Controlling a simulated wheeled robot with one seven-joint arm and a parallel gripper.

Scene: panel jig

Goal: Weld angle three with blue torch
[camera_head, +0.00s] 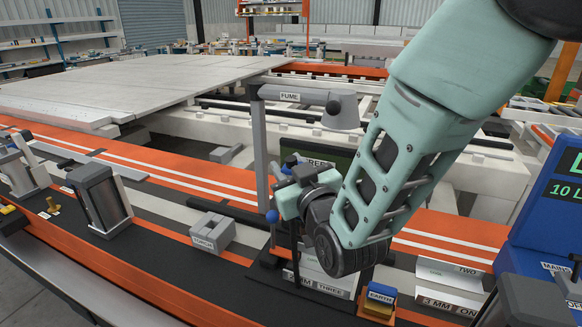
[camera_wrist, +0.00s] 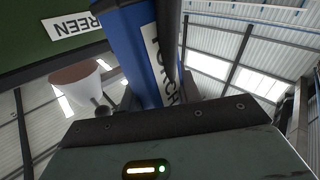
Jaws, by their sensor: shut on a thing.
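The blue torch (camera_wrist: 138,55), lettered TORCH, fills the middle of the wrist view, close in front of the wrist. My gripper (camera_head: 292,192) is shut on the torch, above the plate marked THREE. In the head view only small blue parts of the torch show beside the gripper. Angle three (camera_head: 322,284), with a label reading MM THREE, lies on the bench under my gripper and is partly hidden by my arm. The torch tip and any contact with the angle are hidden.
A fume arm (camera_head: 258,140) with a grey hood (camera_head: 341,111) stands just behind my gripper, near a green screen (camera_wrist: 40,30). An earth block (camera_head: 380,300) and plates marked TWO (camera_head: 450,272) and ONE (camera_head: 449,304) lie right. A grey box (camera_head: 212,233) sits left. A blue machine (camera_head: 552,200) stands far right.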

